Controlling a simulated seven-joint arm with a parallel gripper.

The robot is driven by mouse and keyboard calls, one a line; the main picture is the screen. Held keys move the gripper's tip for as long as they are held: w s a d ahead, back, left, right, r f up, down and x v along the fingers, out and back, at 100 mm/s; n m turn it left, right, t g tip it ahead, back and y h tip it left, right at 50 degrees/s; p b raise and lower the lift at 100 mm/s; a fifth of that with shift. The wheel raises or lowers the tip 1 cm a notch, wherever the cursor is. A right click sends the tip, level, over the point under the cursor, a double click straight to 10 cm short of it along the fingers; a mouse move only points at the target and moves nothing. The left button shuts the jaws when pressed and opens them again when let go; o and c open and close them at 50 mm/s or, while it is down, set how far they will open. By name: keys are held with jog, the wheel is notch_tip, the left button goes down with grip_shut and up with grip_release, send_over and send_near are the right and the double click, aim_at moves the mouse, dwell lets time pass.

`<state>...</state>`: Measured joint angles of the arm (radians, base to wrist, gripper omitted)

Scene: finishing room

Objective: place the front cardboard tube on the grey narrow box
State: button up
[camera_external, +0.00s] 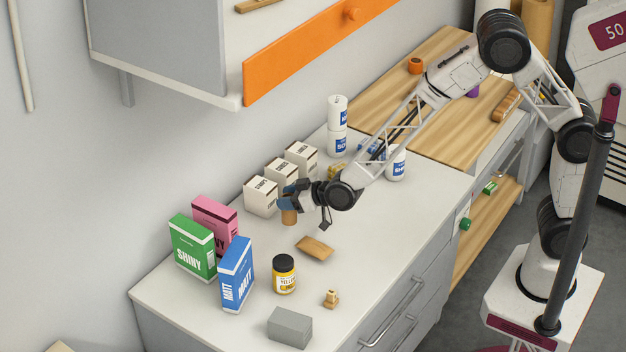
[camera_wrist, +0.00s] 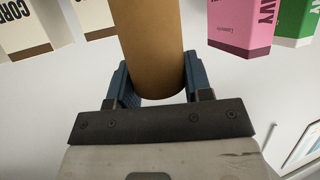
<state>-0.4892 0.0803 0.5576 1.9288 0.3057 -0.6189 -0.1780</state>
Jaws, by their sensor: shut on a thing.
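The brown cardboard tube (camera_external: 289,216) is at the white cabinet top, in front of the white cartons. In the wrist view the tube (camera_wrist: 152,45) stands between the two blue fingers. My gripper (camera_external: 289,194) is shut on it, with a finger on each side. I cannot tell whether the tube's lower end touches the top. The grey narrow box (camera_external: 289,327) lies at the near edge of the cabinet top, well apart from the tube, with its upper face bare.
Blue (camera_external: 237,274), green (camera_external: 192,247) and pink (camera_external: 215,222) boxes stand left. White cartons (camera_external: 261,196) stand close behind my gripper. The right front top is clear.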

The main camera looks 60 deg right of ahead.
dwell(0.3)
jog(key=s+a+r+n+g+y, duration=0.1)
jog(key=s+a+r+n+y, duration=0.1)
jog(key=a+r, duration=0.55)
jog(key=s+a+r+n+g+y, duration=0.1)
jog(key=s+a+r+n+y, duration=0.15)
jog(key=a+r, duration=0.5)
jog(key=s+a+f+n+g+y, duration=0.1)
jog(key=s+a+f, duration=0.1)
jog(key=s+a, duration=0.7)
jog(key=s+a+f+n+g+y, duration=0.1)
jog(key=s+a+f+n+g, duration=0.1)
jog(key=s+a, duration=0.7)
jog(key=shift+s+y, duration=0.35)
jog(key=shift+s, duration=0.2)
jog(key=shift+f, duration=0.1)
jog(key=shift+f, duration=2)
